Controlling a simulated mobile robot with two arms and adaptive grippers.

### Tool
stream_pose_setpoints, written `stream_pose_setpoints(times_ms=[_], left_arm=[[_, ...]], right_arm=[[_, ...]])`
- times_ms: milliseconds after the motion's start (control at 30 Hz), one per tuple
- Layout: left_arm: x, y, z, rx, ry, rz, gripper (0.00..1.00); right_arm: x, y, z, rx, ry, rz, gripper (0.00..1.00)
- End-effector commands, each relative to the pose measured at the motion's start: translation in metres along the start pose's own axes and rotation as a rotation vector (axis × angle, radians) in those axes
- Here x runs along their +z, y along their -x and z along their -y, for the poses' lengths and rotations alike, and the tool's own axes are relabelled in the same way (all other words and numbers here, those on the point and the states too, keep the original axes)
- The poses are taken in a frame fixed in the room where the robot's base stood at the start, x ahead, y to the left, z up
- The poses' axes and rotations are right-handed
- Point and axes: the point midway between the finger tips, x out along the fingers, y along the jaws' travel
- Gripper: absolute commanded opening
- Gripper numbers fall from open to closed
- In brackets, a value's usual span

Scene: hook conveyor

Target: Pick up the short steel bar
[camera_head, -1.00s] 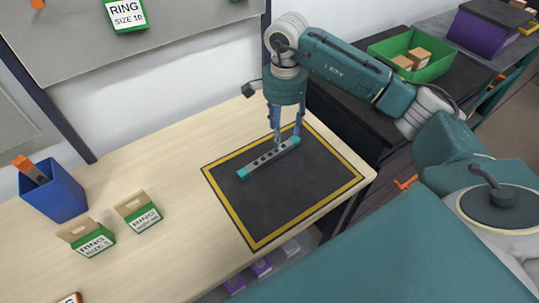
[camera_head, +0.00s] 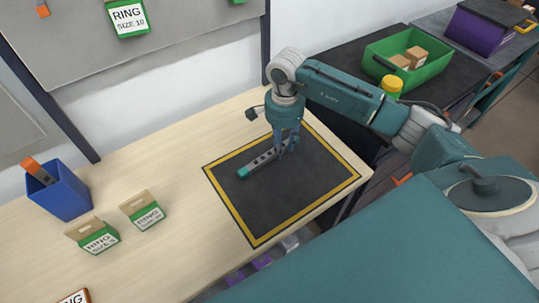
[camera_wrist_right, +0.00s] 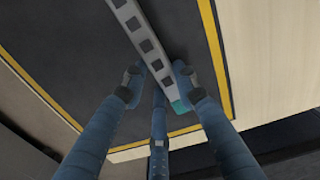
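The short steel bar (camera_head: 262,161) is grey with dark square holes and teal ends. It lies slantwise on the black mat with a yellow border (camera_head: 285,205). My right gripper (camera_head: 285,146) points down over the bar's far right part. In the right wrist view, the bar (camera_wrist_right: 143,40) runs between the fingertips of the right gripper (camera_wrist_right: 158,76), with one teal end (camera_wrist_right: 180,105) close to them. The fingertips are very near its sides; I cannot tell whether they press on it. My left gripper is not in view.
A blue bin (camera_head: 60,195) and two green ring boxes (camera_head: 95,236) (camera_head: 145,213) stand on the left of the wooden table (camera_head: 160,260). A green crate (camera_head: 440,62) with small boxes and a yellow-topped item (camera_head: 390,86) are behind my right arm. The mat's front part is clear.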

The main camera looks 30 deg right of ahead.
Motion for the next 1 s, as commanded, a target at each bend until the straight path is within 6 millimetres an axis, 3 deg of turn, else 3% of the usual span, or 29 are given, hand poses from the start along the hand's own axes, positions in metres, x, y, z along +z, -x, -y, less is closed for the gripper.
stream_pose_setpoints(times_ms=[33, 100, 367, 567, 767, 1000], left_arm=[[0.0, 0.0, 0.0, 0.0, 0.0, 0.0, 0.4], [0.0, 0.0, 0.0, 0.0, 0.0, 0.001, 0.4], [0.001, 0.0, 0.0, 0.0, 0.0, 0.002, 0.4], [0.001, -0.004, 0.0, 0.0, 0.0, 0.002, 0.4], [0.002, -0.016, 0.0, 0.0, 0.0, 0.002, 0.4], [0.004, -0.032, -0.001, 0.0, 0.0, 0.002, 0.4]], right_arm=[[0.0, 0.0, 0.0, 0.0, 0.0, 0.0, 0.09], [0.0, 0.0, 0.0, 0.0, 0.0, 0.0, 0.0], [0.0, 0.002, 0.001, -0.002, 0.0, 0.0, 0.0], [-0.001, 0.014, 0.001, -0.004, -0.001, 0.0, 0.0], [-0.001, 0.051, 0.003, -0.01, 0.0, -0.001, 0.0], [0.0, 0.124, 0.002, -0.01, 0.001, -0.001, 0.0]])
